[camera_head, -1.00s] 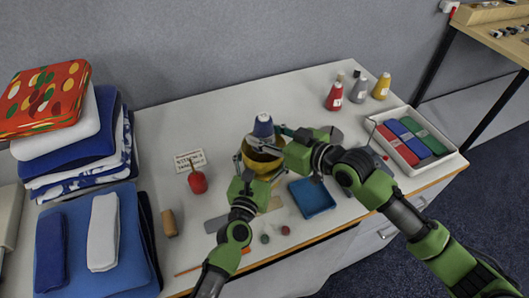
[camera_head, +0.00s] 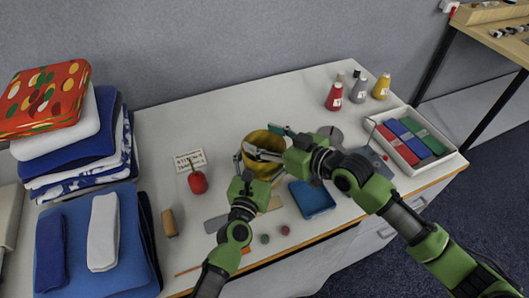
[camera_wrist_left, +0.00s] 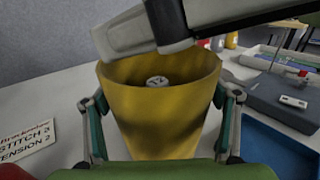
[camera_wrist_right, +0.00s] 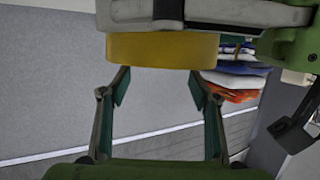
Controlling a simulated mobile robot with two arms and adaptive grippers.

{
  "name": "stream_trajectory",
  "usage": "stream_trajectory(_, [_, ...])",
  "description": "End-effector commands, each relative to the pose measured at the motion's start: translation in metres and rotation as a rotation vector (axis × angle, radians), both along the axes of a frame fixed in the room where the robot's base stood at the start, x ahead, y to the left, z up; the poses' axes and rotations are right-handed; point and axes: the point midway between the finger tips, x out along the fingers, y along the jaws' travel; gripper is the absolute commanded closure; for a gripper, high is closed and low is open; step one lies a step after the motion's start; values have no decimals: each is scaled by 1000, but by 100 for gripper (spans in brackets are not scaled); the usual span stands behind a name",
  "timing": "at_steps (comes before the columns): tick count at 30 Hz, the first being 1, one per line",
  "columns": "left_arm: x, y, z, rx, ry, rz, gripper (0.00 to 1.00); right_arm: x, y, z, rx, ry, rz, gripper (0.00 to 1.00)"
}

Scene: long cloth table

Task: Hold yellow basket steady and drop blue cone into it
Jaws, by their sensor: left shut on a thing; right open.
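The yellow basket (camera_head: 262,139) stands upright on the table; its wall fills the middle of the left wrist view (camera_wrist_left: 160,125). My left gripper (camera_wrist_left: 160,104) is shut on the basket, with a finger on each side of it. My right gripper (camera_head: 264,142) is open and empty just above the basket's rim; its spread fingers show in the right wrist view (camera_wrist_right: 158,86). A pale round top with dark marks, likely the blue cone (camera_wrist_left: 157,82), shows inside the basket. The cone's blue side is hidden by the basket wall.
A blue tray (camera_head: 312,198) lies right of the basket, and a white box of coloured blocks (camera_head: 412,141) farther right.

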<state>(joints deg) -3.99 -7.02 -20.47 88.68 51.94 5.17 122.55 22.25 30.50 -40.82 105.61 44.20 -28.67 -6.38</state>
Motion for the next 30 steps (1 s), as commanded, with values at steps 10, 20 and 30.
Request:
stream_trajectory(10, [0, 0, 0, -1, 0, 1, 42, -38, -42, 16, -3, 0, -1, 43])
stream_trajectory(20, [0, 0, 0, -1, 0, 0, 42, -71, -77, 32, -2, 0, -1, 43])
stream_trajectory(30, [0, 0, 0, -1, 0, 1, 42, -77, -83, 36, 2, -1, 0, 43])
